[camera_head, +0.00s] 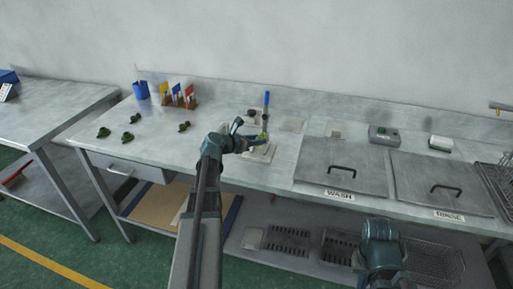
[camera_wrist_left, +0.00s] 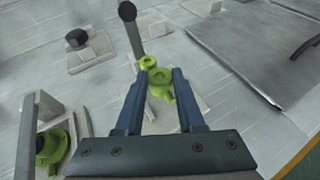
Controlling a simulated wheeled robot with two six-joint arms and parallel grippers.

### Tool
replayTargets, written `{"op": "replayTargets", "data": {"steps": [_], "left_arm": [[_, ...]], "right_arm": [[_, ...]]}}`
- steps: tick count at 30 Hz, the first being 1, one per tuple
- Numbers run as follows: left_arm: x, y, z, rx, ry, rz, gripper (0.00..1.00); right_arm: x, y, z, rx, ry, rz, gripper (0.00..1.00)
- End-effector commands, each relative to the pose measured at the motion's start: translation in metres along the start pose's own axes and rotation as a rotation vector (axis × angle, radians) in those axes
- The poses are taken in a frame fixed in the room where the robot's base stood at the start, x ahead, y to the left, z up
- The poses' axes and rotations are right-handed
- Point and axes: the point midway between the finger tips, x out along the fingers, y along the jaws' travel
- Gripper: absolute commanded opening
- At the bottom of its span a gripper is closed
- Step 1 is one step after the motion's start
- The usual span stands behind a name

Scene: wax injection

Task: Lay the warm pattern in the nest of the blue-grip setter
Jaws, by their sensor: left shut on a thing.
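The light green pattern (camera_wrist_left: 160,84) is between the two fingers of my left gripper (camera_wrist_left: 160,76), which is shut on it. In the head view the left gripper (camera_head: 254,143) and the green pattern (camera_head: 263,136) are at the blue-grip setter, whose blue grip (camera_head: 266,98) stands upright just behind. In the left wrist view a pale plate (camera_wrist_left: 205,108) shows partly under the pattern. The fingers and pattern cover the nest, and I cannot tell whether the pattern touches it.
A dark knob on a pale base (camera_wrist_left: 77,40) and another green piece on a pale stand (camera_wrist_left: 50,147) are left of the gripper. Several dark green pieces (camera_head: 127,136) lie on the bench's left. The lidded WASH tank (camera_head: 342,172) and RINSE tank (camera_head: 443,183) are right.

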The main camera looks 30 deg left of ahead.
Motion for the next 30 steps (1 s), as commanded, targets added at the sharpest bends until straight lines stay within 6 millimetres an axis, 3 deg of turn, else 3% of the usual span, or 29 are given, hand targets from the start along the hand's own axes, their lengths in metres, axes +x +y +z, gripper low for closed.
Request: {"op": "replayTargets", "data": {"steps": [7,25,26,30], "left_arm": [[0.014,0.000,-0.033,0.001,-0.001,0.001,0.00],[0.016,0.001,-0.041,0.002,0.000,0.001,0.00],[0.016,0.000,-0.041,0.003,0.001,0.001,0.39],[0.016,0.000,-0.041,0.006,0.004,-0.001,0.65]], "right_arm": [[0.036,-0.003,-0.002,0.000,0.000,0.000,0.00],[0.044,-0.004,-0.003,0.000,0.000,0.000,0.00],[0.043,-0.004,-0.003,0.000,0.000,0.000,0.00],[0.043,-0.004,-0.003,0.000,0.000,0.000,0.00]]}}
